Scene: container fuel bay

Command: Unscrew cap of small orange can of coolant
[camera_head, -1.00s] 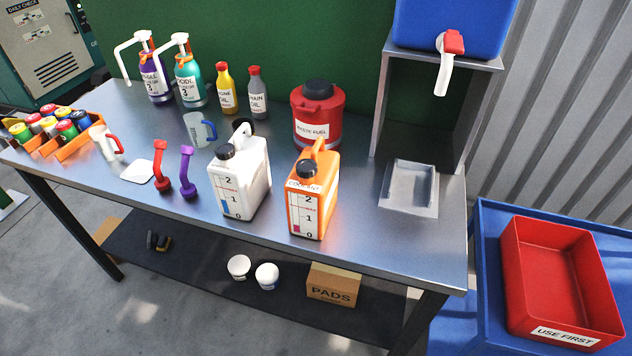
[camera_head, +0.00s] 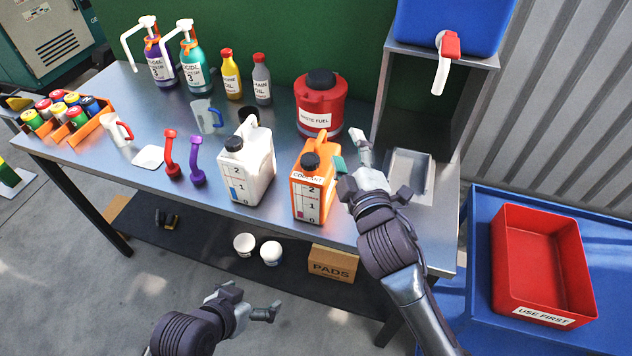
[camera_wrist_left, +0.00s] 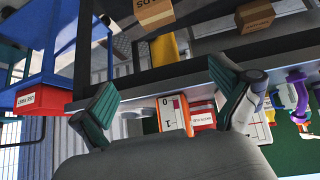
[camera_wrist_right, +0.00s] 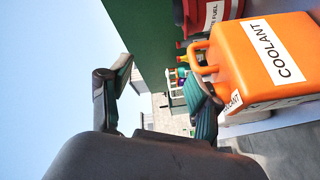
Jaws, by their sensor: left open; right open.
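The small orange coolant can (camera_head: 309,196) stands upright on the metal table, its black cap (camera_head: 310,162) on top at the front and its orange handle behind. The can also shows large in the right wrist view (camera_wrist_right: 262,62), where its cap is not in sight. My right gripper (camera_head: 350,150) is open and empty just right of the can, one finger close to its upper side; I cannot tell if they touch. My left gripper (camera_head: 258,298) is open and empty in front of the table, below its top. The left wrist view shows the can (camera_wrist_left: 174,115) beyond the open fingers.
A white can (camera_head: 247,175) stands just left of the orange can. A red waste fuel container (camera_head: 319,95) is behind it. A red bin (camera_head: 540,265) sits on a blue cart (camera_head: 480,235).

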